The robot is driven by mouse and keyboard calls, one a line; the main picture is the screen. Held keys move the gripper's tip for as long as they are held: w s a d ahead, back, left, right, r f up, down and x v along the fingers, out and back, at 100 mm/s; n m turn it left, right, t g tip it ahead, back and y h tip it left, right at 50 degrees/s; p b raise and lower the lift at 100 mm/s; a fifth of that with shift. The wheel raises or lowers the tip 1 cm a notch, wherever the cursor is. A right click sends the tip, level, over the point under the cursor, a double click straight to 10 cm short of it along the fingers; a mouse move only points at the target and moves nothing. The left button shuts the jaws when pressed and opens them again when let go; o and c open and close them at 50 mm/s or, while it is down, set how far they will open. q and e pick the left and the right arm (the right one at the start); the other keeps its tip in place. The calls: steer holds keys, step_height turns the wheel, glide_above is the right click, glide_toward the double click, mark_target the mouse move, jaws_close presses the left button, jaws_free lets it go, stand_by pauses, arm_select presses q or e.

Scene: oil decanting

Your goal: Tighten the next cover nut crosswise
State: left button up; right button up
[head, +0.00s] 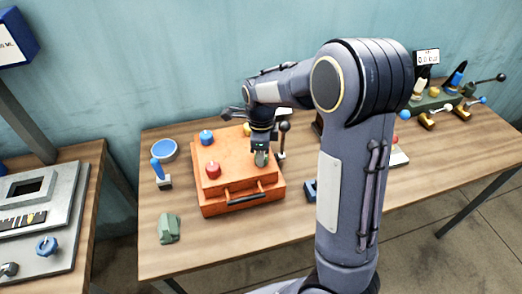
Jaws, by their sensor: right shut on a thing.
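An orange box with a flat cover (232,152) stands on the wooden table, with a dark handle (248,199) on its front. A blue nut (207,137) sits at the cover's back left and a red nut (213,170) at its front left. A yellow nut (247,129) shows at the back, partly behind my right gripper. My right gripper (261,158) points down over the cover's front right. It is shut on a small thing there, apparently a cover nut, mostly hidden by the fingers. My left gripper is not in view.
A blue-topped round dish (163,150), a blue-handled piece (160,170) and a green-grey block (169,228) stand left of the box. A black-knobbed lever (285,128) and a blue block (310,190) are right of it. Valves (435,120) stand at the far right.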

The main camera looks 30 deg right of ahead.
stand_by(0.3)
steer(key=o, duration=1)
step_height(320, 180, up, 8)
steer(key=shift+f+b, duration=0.1)
steer(key=shift+b, duration=0.2)
steer(key=s+a+n+t+y, duration=0.1)
steer(key=s+a+n+t, duration=0.1)
steer(key=s+n, duration=0.5)
steer(key=s+a+n+t+y, duration=0.1)
steer(key=s+a+n+t, duration=0.1)
steer(key=s+n, duration=0.5)
steer(key=s+a+n+t+y, duration=0.1)
steer(key=s+a+n, duration=0.2)
steer(key=s+n, duration=0.5)
steer(key=shift+s+a+r+n+t+y, duration=0.1)
steer(key=shift+r+n+t+y, duration=0.2)
steer(key=shift+n+t+y, duration=0.15)
